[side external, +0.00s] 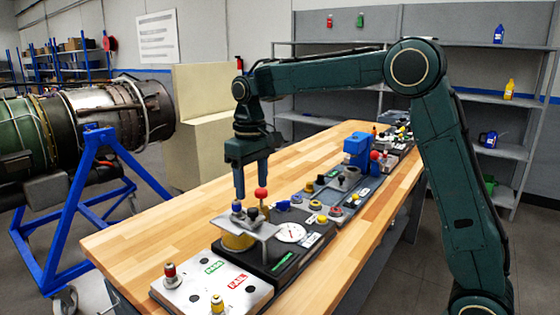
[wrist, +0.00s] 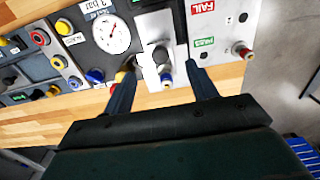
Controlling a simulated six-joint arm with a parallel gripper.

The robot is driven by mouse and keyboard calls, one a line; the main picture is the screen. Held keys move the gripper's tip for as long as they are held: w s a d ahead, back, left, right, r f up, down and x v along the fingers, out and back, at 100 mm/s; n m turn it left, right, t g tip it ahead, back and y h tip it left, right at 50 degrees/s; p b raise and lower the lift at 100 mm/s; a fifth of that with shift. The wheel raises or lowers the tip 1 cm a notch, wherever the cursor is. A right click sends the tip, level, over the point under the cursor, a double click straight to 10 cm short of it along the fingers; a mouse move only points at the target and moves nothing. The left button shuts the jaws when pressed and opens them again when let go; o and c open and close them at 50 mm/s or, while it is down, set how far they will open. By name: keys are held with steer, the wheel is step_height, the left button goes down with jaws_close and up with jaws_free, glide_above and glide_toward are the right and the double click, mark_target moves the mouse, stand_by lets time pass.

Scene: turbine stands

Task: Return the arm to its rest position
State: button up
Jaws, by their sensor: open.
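My gripper (side external: 252,180) is at the end of my green arm, pointing down over the wooden workbench (side external: 150,230). Its two fingers are apart, and they show in the wrist view too (wrist: 162,88). The fingertips are close to a grey metal bracket (side external: 243,226) with a blue-topped knob and a dark knob, on a yellow base. In the wrist view the bracket plate and a blue knob (wrist: 166,80) lie between the fingers. Nothing is visibly held. Whether a finger touches the bracket cannot be told.
A red-knobbed post (side external: 261,194) stands right beside the fingers. The PASS/FAIL plate (side external: 212,280), a dial gauge (side external: 290,232) and a blue device (side external: 357,150) line the bench. The bench's left side is bare. An engine (side external: 100,110) on a blue stand and shelves (side external: 480,100) stand behind.

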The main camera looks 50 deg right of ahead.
steer(key=shift+s+r, duration=0.3)
steer(key=shift+s, duration=0.05)
steer(key=s+t, duration=0.5)
steer(key=s, duration=2.3)
steer(key=shift+a+t, duration=0.3)
steer(key=shift+a, duration=0.05)
steer(key=shift+o, duration=0.2)
